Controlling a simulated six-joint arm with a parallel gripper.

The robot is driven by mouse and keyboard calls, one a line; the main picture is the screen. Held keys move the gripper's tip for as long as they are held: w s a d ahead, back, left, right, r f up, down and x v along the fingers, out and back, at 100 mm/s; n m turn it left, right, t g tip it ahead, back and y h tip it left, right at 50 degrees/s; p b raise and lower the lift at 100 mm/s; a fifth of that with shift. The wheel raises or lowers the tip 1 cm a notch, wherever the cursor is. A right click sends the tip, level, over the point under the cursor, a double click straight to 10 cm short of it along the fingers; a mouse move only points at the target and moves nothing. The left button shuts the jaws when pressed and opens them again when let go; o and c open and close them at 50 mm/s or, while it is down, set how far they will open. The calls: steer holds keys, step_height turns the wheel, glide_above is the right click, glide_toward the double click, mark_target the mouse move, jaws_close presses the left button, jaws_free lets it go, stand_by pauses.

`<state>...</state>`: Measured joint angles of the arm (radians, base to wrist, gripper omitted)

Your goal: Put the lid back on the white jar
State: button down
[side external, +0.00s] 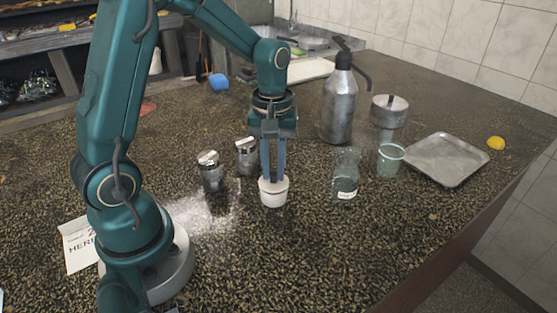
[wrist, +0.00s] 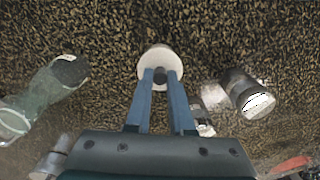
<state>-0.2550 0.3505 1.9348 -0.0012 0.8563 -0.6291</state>
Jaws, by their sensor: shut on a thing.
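The white jar (side external: 273,199) stands upright on the speckled counter near the middle of the side view. Its white lid (side external: 273,184) is at the jar's mouth, level and lined up with it; I cannot tell if it is fully seated. My gripper (side external: 272,177) points straight down above the jar, its blue fingers shut on the lid's knob. In the wrist view, the lid (wrist: 152,58) shows as a pale disc with a dark knob (wrist: 160,77) between the fingertips. The lid hides most of the jar there.
Two metal-topped shakers (side external: 211,172) (side external: 246,157) stand left of the jar. A glass bottle (side external: 345,178), a green cup (side external: 390,160), a metal bottle (side external: 339,106) and a tray (side external: 445,160) are to the right. The counter in front of the jar is clear.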

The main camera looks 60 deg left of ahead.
stand_by(0.3)
steer(key=shift+c, duration=1.1)
jaws_free()
steer(key=shift+r, duration=0.1)
steer(key=shift+r, duration=2.2)
jaws_close()
steer(key=shift+f, duration=1.75)
stand_by(1.7)
